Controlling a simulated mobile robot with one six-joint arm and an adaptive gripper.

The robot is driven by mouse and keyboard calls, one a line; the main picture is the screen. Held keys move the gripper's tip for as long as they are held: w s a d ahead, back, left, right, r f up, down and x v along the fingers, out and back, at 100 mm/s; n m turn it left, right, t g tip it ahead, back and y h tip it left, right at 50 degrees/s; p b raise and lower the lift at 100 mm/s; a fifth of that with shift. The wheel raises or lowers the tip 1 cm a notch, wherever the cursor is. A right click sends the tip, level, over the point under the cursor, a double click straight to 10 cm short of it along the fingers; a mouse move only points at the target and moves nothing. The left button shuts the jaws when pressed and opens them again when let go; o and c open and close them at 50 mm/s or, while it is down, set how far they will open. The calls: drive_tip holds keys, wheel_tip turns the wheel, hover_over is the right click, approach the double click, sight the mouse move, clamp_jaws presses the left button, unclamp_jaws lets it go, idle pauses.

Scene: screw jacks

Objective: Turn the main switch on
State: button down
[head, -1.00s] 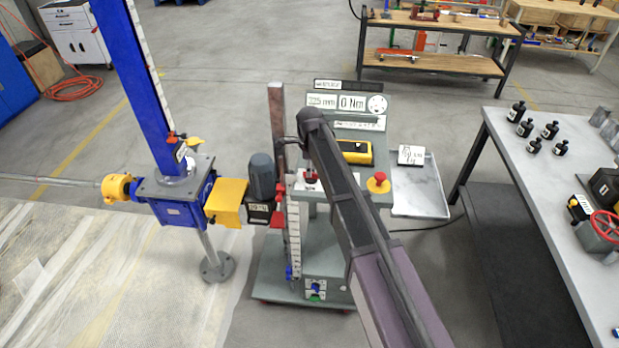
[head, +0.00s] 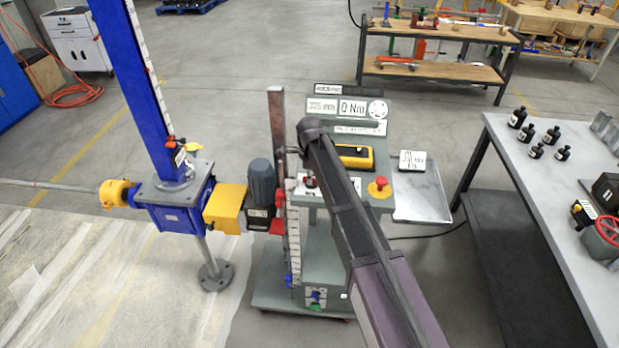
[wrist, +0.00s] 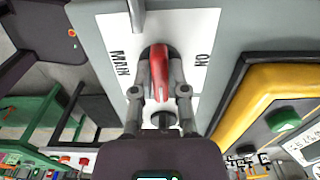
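The main switch has a red handle (wrist: 160,72) on a white plate (wrist: 111,30) with the words MAIN and ON. In the wrist view, the ON word stands right of the handle and the MAIN word left of it. The handle runs nearly upright in that picture, slightly tilted. My gripper (wrist: 160,85) has one finger on each side of the handle, with no clear gap, and looks shut on it. In the head view, the switch plate sits on the grey control stand (head: 375,110), left of my arm, which partly hides it.
A yellow box with a green button (wrist: 283,117) is close to the right of the switch; it shows in the head view too (head: 352,156). A red emergency button (head: 379,187) is near it. A motor (head: 262,180) and blue screw jack (head: 175,205) stand left.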

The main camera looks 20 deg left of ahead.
drive_tip(key=shift+n, duration=0.4)
drive_tip(key=n, duration=0.3)
drive_tip(key=shift+s+d+n, duration=0.1)
drive_tip(key=shift+s+n, duration=0.05)
drive_tip(key=shift+n, duration=0.15)
drive_tip(key=n, duration=0.4)
drive_tip(key=shift+s+d, duration=0.1)
drive_tip(key=n, duration=0.5)
drive_tip(key=shift+d, duration=0.1)
drive_tip(key=shift+d+n, duration=0.1)
drive_tip(key=shift+n, duration=2.2)
drive_tip(key=c, duration=0.6)
unclamp_jaws()
drive_tip(key=shift+c, duration=0.2)
